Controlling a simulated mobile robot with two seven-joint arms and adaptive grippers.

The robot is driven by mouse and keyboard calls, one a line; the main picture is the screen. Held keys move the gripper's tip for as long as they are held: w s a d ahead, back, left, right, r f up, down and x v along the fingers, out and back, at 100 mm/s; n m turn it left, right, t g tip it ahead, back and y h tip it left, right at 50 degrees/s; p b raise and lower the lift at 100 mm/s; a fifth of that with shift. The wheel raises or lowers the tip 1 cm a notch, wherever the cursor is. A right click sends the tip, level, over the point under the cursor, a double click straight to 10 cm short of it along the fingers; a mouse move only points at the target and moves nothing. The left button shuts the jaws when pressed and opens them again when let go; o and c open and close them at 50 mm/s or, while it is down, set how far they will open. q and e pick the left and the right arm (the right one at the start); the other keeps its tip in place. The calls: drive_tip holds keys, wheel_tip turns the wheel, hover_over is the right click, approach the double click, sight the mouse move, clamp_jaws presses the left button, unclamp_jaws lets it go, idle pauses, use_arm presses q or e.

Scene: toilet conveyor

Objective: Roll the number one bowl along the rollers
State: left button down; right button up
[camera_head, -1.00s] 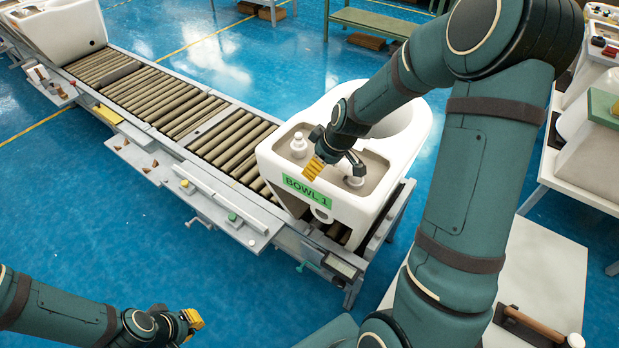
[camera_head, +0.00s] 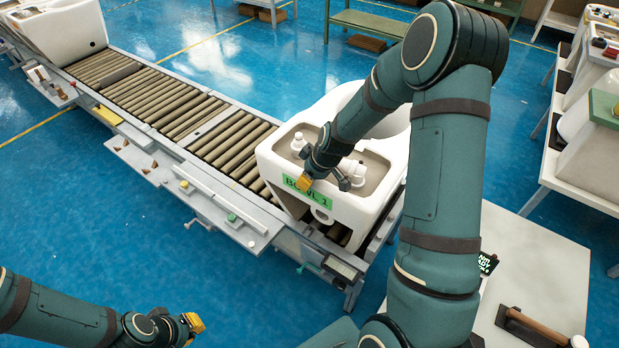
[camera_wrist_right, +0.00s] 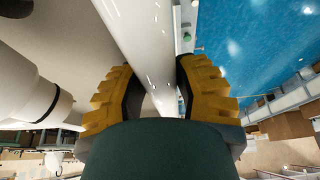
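The number one bowl (camera_head: 333,212) is a white toilet bowl with a green "BOWL 1" label (camera_head: 296,190) on its near face. It sits upright at the near end of the roller conveyor (camera_head: 215,130). My right gripper (camera_head: 322,184) is at the bowl's near top edge, one yellow finger outside by the label, the other toward the recess. In the right wrist view its fingers (camera_wrist_right: 157,95) are apart and straddle the white rim (camera_wrist_right: 140,45); firm contact is not visible. My left gripper (camera_head: 197,323) is low at the left, away from the bowl; its finger gap is unclear.
Another white bowl (camera_head: 62,30) stands at the conveyor's far end. The rollers between are clear. White fittings (camera_head: 298,142) stand in the recess. A pale table (camera_head: 540,265) with a wooden-handled tool (camera_head: 530,325) is at the right. Blue floor surrounds the conveyor.

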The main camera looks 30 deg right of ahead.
clamp_jaws()
drive_tip(key=shift+s+d+f+b, duration=0.25)
drive_tip(key=shift+s+d+b, duration=0.05)
drive_tip(key=shift+s+b, duration=0.45)
drive_tip(key=shift+s+r, duration=0.1)
drive_tip(key=shift+s, duration=0.1)
drive_tip(key=shift+s+d+r, duration=0.1)
drive_tip(key=shift+s, duration=0.05)
drive_tip(key=o, duration=0.8)
unclamp_jaws()
drive_tip(key=shift+c, duration=0.2)
drive_tip(key=shift+w, duration=0.2)
drive_tip(key=shift+r, duration=0.15)
